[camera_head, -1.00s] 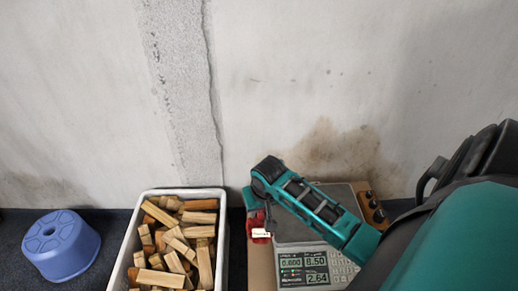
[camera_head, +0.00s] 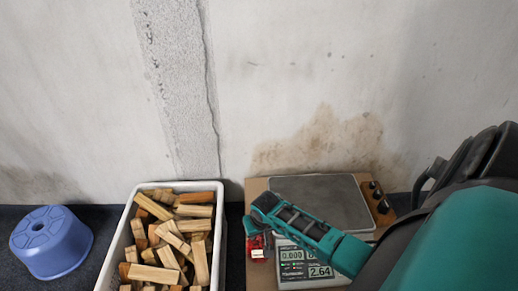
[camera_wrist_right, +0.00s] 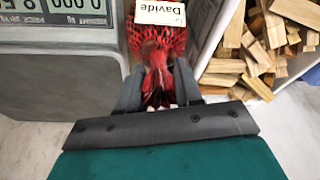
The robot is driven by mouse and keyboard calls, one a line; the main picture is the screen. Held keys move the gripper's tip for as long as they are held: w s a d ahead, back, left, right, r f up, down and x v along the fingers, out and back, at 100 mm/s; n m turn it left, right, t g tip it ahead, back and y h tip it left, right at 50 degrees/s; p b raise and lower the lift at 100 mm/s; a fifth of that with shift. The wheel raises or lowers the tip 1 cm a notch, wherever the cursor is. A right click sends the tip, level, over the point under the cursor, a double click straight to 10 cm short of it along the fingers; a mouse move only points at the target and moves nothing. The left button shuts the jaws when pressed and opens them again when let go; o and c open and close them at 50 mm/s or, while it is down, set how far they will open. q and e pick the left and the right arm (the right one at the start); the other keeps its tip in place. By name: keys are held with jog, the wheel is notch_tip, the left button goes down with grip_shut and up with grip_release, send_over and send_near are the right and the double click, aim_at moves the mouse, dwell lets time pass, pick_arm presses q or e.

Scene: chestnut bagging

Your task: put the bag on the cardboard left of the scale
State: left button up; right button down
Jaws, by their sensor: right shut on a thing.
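The bag is red mesh with a white label reading "Davide". In the head view the bag (camera_head: 257,246) is over the strip of cardboard left of the scale; I cannot tell whether it rests on it. In the right wrist view the bag (camera_wrist_right: 160,45) is upright in the picture, its gathered neck between the fingers of my right gripper (camera_wrist_right: 158,90), which is shut on it. The cardboard (camera_head: 256,187) lies under the scale (camera_head: 320,196). My right arm hides part of the scale. My left gripper is not in view.
A white crate (camera_head: 119,243) of wood pieces stands left of the cardboard, with a narrow dark gap between. It also shows in the wrist view (camera_wrist_right: 217,38). A blue stool (camera_head: 50,243) is at far left. A wooden block with dark round pieces (camera_head: 377,203) is right of the scale.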

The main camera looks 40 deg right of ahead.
jog(key=shift+f, duration=0.95)
jog(key=shift+f+b, duration=0.15)
jog(key=shift+b, duration=0.15)
jog(key=shift+f, duration=0.1)
jog(key=c, duration=0.8)
grip_release()
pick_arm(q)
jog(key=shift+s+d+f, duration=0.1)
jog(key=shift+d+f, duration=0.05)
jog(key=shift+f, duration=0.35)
pick_arm(e)
jog(key=shift+o, duration=0.2)
